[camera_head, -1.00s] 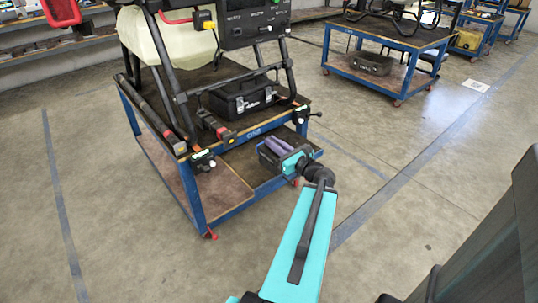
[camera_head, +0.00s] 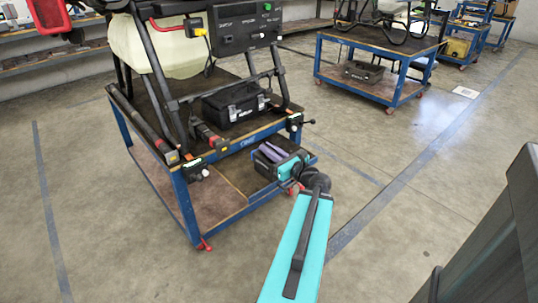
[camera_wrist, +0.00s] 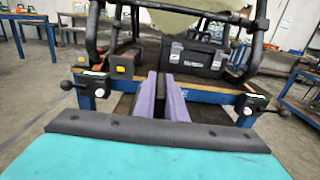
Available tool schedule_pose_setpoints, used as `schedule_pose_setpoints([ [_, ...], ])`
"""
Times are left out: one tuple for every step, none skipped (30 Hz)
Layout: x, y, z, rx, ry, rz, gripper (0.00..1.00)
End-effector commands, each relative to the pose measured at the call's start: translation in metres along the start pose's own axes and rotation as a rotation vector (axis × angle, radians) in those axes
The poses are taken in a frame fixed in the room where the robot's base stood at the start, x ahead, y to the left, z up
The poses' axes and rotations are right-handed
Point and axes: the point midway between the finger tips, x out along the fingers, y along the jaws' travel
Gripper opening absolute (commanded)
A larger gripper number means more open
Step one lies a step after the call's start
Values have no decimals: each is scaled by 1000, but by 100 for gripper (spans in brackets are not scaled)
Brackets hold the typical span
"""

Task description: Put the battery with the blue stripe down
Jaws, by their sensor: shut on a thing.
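My gripper (camera_head: 268,151) reaches toward the front of the blue-framed cart (camera_head: 247,143), near its right front corner, and seems to hang above the lower deck. In the wrist view its two purple fingers (camera_wrist: 161,80) point forward and are closed on a narrow dark thing (camera_wrist: 160,104), apparently the battery. Its blue stripe cannot be seen, and the fingers and the gripper's body hide most of it. I cannot tell whether it touches the cart.
A black toolbox (camera_head: 235,104) stands on the cart's top, among the black tubular frame. Dark and red pieces (camera_head: 207,135) lie along the front edge, with clamps at both corners. The lower deck (camera_head: 200,185) is bare at left. A second blue cart (camera_head: 395,67) stands behind; floor between is clear.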

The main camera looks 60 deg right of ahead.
Motion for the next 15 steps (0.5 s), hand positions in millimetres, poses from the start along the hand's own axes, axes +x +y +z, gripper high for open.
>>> schedule_pose_setpoints([
  [1,-1,-1,0,-5,1,0],
  [1,-1,-2,0,-4,1,0],
  [2,-1,-2,0,-4,1,0],
  [2,-2,-2,0,-4,1,0],
  [3,-2,-2,0,-5,1,0],
  [3,-3,-2,0,-5,1,0],
  [4,-3,-2,0,-5,1,0],
  [4,-3,-2,1,-5,1,0],
  [5,-4,-2,1,-5,1,0],
  [5,-4,-2,1,-5,1,0],
  [5,-4,-2,0,-4,1,0],
  [6,-5,-2,0,-4,1,0],
  [6,-5,-2,0,-4,1,0],
  [7,-5,-2,0,-4,1,0],
  [7,-6,-2,0,-4,1,0],
])
